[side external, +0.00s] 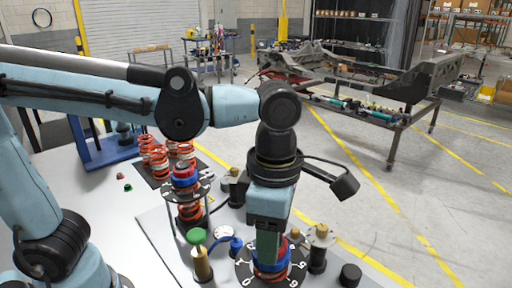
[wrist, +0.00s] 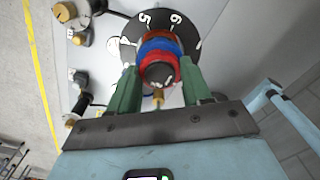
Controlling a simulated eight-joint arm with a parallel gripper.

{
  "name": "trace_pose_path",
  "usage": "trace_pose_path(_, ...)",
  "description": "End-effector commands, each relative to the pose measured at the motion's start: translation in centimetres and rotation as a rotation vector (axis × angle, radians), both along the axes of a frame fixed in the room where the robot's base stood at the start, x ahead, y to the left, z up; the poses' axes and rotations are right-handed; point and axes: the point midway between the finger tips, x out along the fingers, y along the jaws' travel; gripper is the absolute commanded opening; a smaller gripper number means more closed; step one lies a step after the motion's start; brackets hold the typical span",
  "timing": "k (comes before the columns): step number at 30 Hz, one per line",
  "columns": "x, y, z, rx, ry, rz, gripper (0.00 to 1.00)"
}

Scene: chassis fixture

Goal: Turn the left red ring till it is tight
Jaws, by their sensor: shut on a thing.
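My gripper (side external: 267,252) reaches down onto a coil-over stack at the front. In the wrist view my gripper (wrist: 158,72) has its two green fingers on opposite sides of the stack, closed at the red ring (wrist: 150,59). A blue ring (wrist: 163,45) lies against the red one, with a black numbered dial (wrist: 131,50) behind. In the side view the fingers hide much of this stack. A second stack stands farther left, with a red ring (side external: 183,171), a blue ring (side external: 184,182) and a red spring (side external: 190,211); it is apart from my gripper.
A brass post with a green top (side external: 197,237), a blue-based gauge (side external: 224,234) and a dark knob (side external: 350,274) stand close around the gripped stack. Several loose red springs (side external: 158,162) stand at the back left. The white table (side external: 100,225) has clear room at left.

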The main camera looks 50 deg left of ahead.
Motion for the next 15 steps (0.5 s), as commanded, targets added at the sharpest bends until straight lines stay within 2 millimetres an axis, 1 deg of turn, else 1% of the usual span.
trace_pose_path(15,-0.02,-0.01,0.0,0.0,0.001,-0.434,0.14)
